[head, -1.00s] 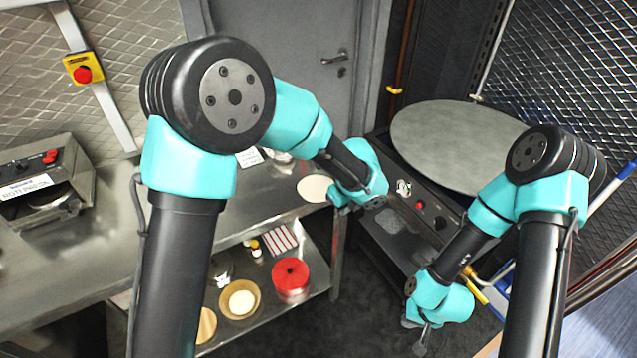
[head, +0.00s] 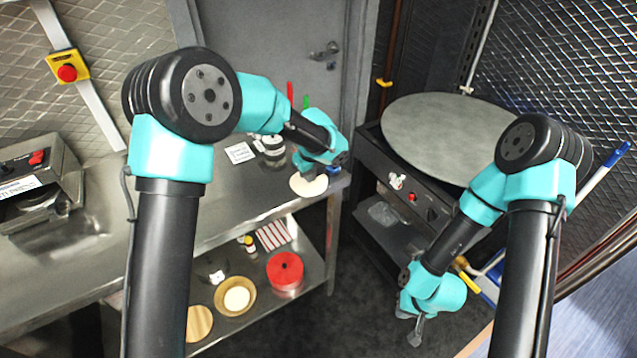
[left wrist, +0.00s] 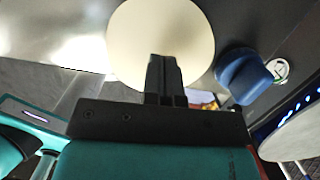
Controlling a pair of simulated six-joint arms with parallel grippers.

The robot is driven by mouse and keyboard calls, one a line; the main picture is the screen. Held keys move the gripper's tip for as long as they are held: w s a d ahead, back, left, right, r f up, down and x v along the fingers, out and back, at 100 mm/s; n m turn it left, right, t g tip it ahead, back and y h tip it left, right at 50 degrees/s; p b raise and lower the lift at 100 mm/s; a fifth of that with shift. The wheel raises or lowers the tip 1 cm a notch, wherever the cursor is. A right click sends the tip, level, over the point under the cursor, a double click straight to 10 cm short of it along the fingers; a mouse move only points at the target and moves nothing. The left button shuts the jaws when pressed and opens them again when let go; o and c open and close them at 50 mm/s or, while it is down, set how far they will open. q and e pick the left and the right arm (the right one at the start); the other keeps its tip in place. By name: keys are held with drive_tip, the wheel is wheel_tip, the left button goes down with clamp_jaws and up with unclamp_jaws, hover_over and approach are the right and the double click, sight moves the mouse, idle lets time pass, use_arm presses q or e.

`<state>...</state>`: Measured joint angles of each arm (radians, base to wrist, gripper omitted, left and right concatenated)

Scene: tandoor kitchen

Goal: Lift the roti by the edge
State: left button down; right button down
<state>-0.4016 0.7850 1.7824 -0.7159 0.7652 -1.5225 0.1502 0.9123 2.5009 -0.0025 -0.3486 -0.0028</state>
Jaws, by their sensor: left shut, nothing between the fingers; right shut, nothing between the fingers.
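The roti (head: 308,187) is a pale, flat disc lying at the right end of the steel counter (head: 235,195), close to its front edge. In the left wrist view the roti (left wrist: 150,30) fills the top middle. My left gripper (head: 309,172) is over the roti's far side in the head view, its fingers shut and empty. In the left wrist view its dark fingers (left wrist: 165,60) overlap the near part of the disc; I cannot tell whether they touch it. My right gripper (head: 417,334) hangs low over the floor, shut and empty, away from the roti.
A blue object (left wrist: 243,75) stands just right of the roti. A large round griddle (head: 450,135) tops a black stove to the right, across a gap. The lower shelf holds a red round container (head: 285,270), a bowl (head: 235,296) and a striped cloth (head: 272,235).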

use_arm(q)
drive_tip(key=shift+s+f, duration=0.15)
drive_tip(key=shift+f, duration=0.7)
drive_tip(key=shift+s+d+f, duration=0.2)
drive_tip(key=shift+s+d, duration=0.3)
drive_tip(key=shift+s, duration=0.15)
drive_tip(key=shift+w+r, duration=0.15)
drive_tip(key=shift+r, duration=0.75)
